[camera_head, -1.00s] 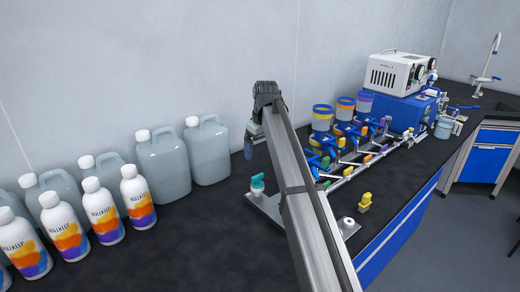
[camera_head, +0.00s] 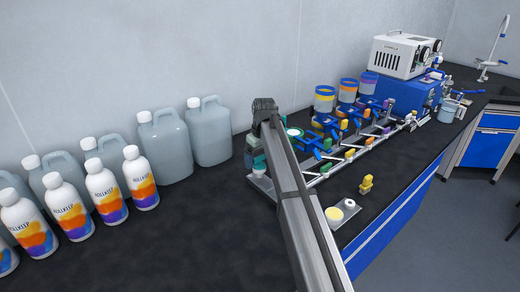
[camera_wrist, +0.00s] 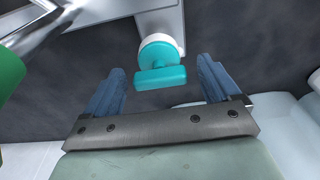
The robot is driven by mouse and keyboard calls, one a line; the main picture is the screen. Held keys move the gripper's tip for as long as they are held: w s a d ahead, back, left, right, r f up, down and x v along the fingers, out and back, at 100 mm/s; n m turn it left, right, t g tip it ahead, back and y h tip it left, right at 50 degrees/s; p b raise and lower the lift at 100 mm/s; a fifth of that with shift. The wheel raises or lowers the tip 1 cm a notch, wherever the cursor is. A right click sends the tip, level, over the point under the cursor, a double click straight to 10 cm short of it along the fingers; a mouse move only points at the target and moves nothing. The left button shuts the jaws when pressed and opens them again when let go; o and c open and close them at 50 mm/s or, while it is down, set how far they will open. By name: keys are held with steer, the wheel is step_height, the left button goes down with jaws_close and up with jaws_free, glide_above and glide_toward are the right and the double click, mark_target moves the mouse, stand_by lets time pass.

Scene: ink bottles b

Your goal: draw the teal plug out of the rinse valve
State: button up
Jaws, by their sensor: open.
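The teal plug (camera_wrist: 160,74) shows in the wrist view with its flat handle toward me. It sits in the white round collar of the rinse valve (camera_wrist: 156,40) on a light grey plate. My gripper (camera_wrist: 160,66) is open, with one blue finger to each side of the handle and gaps between. In the head view the teal plug (camera_head: 259,159) is mostly hidden by my gripper and arm, above the white collar (camera_head: 259,171). I cannot tell how deep the plug sits.
Translucent jugs (camera_head: 209,137) and labelled white bottles (camera_head: 141,180) stand to the left. A yellow plug (camera_head: 366,185) stands at the right beside a plate with a white cap (camera_head: 349,204). Several jars and coloured valves (camera_head: 347,125) line the bench behind. Bare black bench lies in front.

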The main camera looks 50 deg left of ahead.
steer(key=shift+a+f, duration=0.1)
steer(key=shift+f, duration=0.75)
steer(key=shift+c, duration=0.2)
steer(key=c, duration=1.2)
